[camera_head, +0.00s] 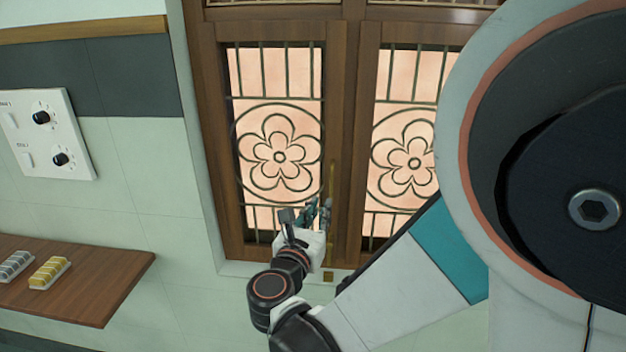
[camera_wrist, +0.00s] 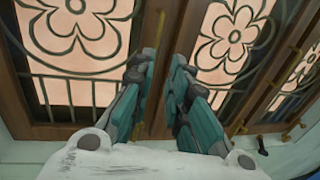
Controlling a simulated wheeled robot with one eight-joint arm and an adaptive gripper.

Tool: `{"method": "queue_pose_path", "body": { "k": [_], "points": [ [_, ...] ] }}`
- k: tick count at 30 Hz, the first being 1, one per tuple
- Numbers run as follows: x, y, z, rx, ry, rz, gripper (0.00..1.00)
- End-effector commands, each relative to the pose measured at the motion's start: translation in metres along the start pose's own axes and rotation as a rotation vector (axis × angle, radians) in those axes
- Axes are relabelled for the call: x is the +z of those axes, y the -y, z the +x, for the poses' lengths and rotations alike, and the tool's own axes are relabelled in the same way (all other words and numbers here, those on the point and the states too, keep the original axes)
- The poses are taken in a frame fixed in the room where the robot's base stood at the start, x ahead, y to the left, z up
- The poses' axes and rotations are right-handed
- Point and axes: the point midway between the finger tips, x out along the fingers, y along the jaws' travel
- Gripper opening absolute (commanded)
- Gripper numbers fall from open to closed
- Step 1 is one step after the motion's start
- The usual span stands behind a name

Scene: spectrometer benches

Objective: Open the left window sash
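The left window sash (camera_head: 335,70) is a brown wooden frame with a dark flower grille over a pink pane. It looks closed, flush with the sash to its right. A thin brass rod (camera_head: 332,180) runs upright along the meeting stiles. My gripper (camera_head: 318,212) is at the lower right of the left sash, in front of the stile near the rod. In the wrist view my gripper (camera_wrist: 164,62) has its two teal fingers apart, with dark wood and a brass strip showing in the gap. Contact with the rod cannot be told.
The right sash (camera_head: 378,70) is partly covered by my arm. A wooden shelf (camera_head: 100,290) with small yellow and grey blocks juts out at lower left. A switch panel (camera_head: 45,135) is on the wall above it. The wall between shelf and window is clear.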

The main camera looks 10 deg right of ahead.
Motion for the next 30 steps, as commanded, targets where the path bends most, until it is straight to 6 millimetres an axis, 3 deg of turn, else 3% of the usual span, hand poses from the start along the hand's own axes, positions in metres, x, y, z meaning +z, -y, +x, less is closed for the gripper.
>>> {"method": "queue_pose_path", "body": {
  "k": [3,7,21,30],
  "points": [
    [-0.002,-0.005,-0.002,0.008,0.002,-0.018,0.16],
    [-0.002,-0.005,0.011,0.005,0.002,-0.018,0.16],
    [-0.003,-0.005,0.100,0.004,0.001,-0.016,0.16],
    [-0.002,-0.006,0.131,0.007,0.001,-0.016,0.16]
  ]
}}
